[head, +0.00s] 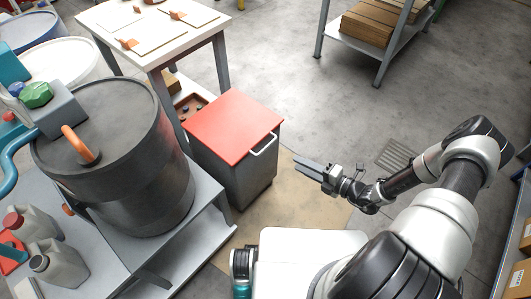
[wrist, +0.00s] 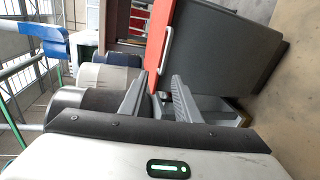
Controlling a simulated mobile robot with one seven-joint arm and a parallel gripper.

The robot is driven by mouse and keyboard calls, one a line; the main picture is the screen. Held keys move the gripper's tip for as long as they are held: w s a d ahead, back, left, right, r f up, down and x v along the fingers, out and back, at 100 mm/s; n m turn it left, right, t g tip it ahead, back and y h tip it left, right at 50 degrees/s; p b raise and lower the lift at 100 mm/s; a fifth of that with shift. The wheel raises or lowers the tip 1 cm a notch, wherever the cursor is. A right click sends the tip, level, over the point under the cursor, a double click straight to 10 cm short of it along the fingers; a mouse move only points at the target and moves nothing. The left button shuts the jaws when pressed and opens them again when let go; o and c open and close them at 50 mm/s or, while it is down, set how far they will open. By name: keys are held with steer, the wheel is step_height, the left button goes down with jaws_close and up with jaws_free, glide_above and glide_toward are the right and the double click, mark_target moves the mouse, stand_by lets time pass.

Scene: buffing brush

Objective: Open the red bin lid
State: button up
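The red bin lid (head: 235,125) lies flat and shut on a dark grey bin (head: 243,178) in the head view. A pale bar handle (head: 264,146) sticks out from the lid's right edge. In the wrist view the lid shows as a narrow red strip (wrist: 166,42), with the dark bin body (wrist: 225,45) beside it. My gripper (head: 302,167) is right of the bin, pointing toward it, apart from the handle. In the wrist view the gripper's two fingers (wrist: 157,80) are spread with nothing clearly between them.
A white-topped table (head: 150,38) stands behind the bin. A large dark drum (head: 118,150) on a grey stand is to its left. A shelf with cardboard (head: 371,27) is at the back right. The floor around my gripper is clear.

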steer(key=f, duration=0.1)
steer(key=m+b, duration=0.1)
steer(key=b, duration=0.2)
glide_toward(265, 147)
steer(key=x, duration=1)
steer(key=shift+f, duration=0.35)
jaws_close()
